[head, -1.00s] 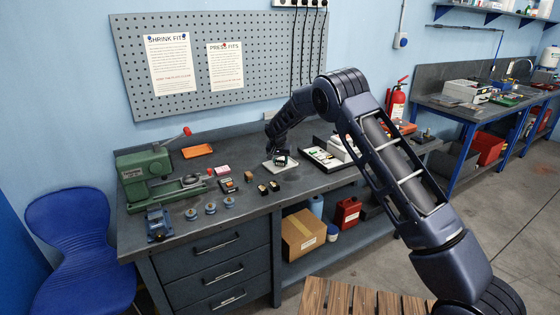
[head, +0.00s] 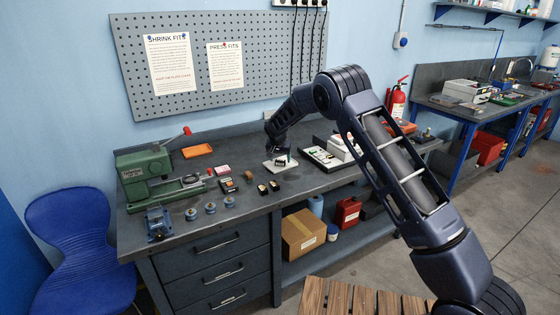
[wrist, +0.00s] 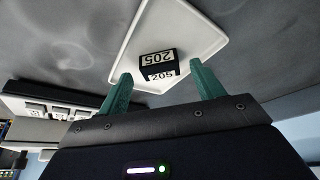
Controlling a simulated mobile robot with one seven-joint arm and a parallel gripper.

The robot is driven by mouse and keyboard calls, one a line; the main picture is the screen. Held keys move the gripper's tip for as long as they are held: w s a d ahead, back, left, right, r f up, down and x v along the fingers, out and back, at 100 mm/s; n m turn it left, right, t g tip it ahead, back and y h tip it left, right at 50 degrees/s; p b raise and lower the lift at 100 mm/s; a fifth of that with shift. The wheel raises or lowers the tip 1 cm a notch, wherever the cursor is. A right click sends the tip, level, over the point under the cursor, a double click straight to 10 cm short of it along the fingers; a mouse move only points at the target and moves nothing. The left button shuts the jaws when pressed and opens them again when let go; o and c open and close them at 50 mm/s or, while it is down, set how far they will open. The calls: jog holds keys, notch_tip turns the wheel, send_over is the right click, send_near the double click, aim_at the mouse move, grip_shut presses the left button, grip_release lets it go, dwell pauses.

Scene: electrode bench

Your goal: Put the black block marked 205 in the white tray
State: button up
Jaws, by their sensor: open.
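The black block marked 205 (wrist: 157,62) lies in the white tray (wrist: 205,33) in the wrist view, with white 205 labels on two faces. My gripper (wrist: 160,80) is open, its two green fingers apart on either side of the block with a gap to it. In the head view my gripper (head: 278,150) is above the white tray (head: 290,166) on the dark bench, and the block is small and partly hidden there.
A black tray with white items (head: 322,158) stands close on the right. A green press (head: 150,175), an orange tray (head: 198,151) and several blue parts (head: 210,208) are farther left.

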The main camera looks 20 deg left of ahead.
jog(key=v, duration=1)
jog(key=shift+r, duration=0.4)
jog(key=shift+s, duration=0.1)
jog(key=d+r, duration=0.6)
jog(key=d, duration=0.3)
jog(key=d+r, duration=0.6)
jog(key=d, duration=0.4)
jog(key=s+d+r, duration=0.5)
jog(key=d, duration=0.4)
jog(key=s+d+r, duration=0.4)
jog(key=d, duration=0.5)
jog(key=s+d+r+m, duration=0.1)
jog(key=s+d+r, duration=0.2)
jog(key=s+d, duration=1.35)
jog(key=s+d+f, duration=0.2)
jog(key=s+d, duration=0.1)
jog(key=s, duration=0.5)
jog(key=s+d+f, duration=0.2)
jog(key=s+f, duration=0.1)
jog(key=s, duration=0.5)
jog(key=shift+s+d, duration=0.3)
jog(key=shift+d, duration=0.1)
